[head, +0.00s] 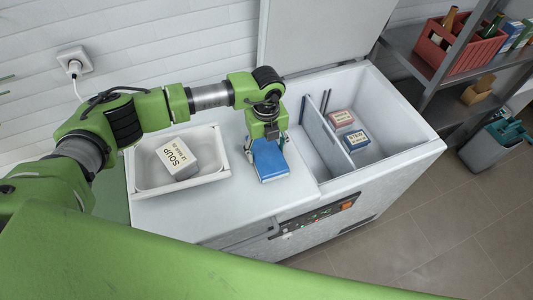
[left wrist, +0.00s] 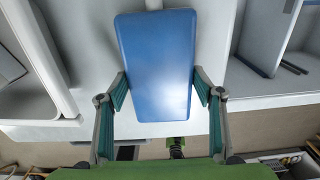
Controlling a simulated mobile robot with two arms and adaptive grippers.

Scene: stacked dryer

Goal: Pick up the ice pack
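The ice pack (head: 270,160) is a flat blue rectangular block over the white closed lid of the chest freezer. My left gripper (head: 267,138) points down at it. In the left wrist view the ice pack (left wrist: 157,65) fills the upper middle. The fingers of the left gripper (left wrist: 160,75) lie against its two long sides, with no gap showing. I cannot tell whether the pack is clear of the lid. The far end of the pack is partly hidden by the gripper in the head view. My right gripper is not in view.
A white bin (head: 143,178) with a soup box (head: 178,158) stands left of the pack. To the right, the open freezer compartment (head: 398,130) holds two labelled boxes, red (head: 341,118) and blue (head: 356,140), beyond a divider. A shelf with a red bottle crate (head: 458,55) stands at right.

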